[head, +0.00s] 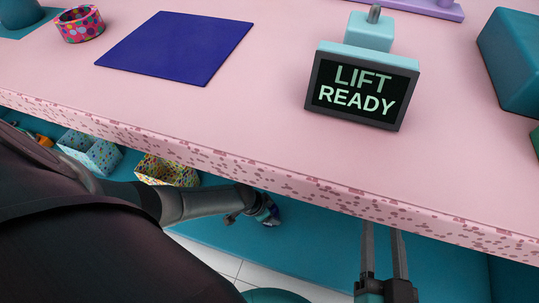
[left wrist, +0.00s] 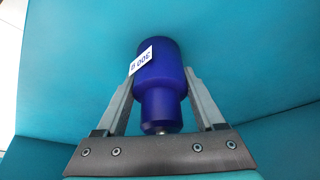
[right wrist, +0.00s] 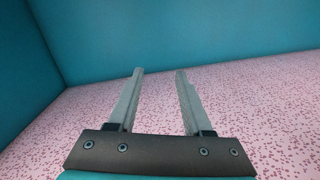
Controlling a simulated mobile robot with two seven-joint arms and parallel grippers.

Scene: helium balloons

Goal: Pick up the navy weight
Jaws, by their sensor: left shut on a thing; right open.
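The navy weight (left wrist: 162,75) is a dark blue cylinder with a narrower neck, a metal tip and a white label that seems to read 300 g, seen upside down. My left gripper (left wrist: 160,95) is shut on it, one finger on each side. In the head view the left gripper (head: 262,208) is below the counter's front edge, and little of the weight can be made out there. My right gripper (right wrist: 159,75) is open and empty. It also shows in the head view (head: 383,235), near the counter's front edge at the right.
The pink counter (head: 250,120) carries a navy mat (head: 175,47), a display (head: 360,90) reading LIFT READY, a patterned ring (head: 80,24) and a teal block (head: 512,62). Two patterned bins, one pale blue (head: 90,150) and one yellow (head: 167,170), stand below the counter at the left.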

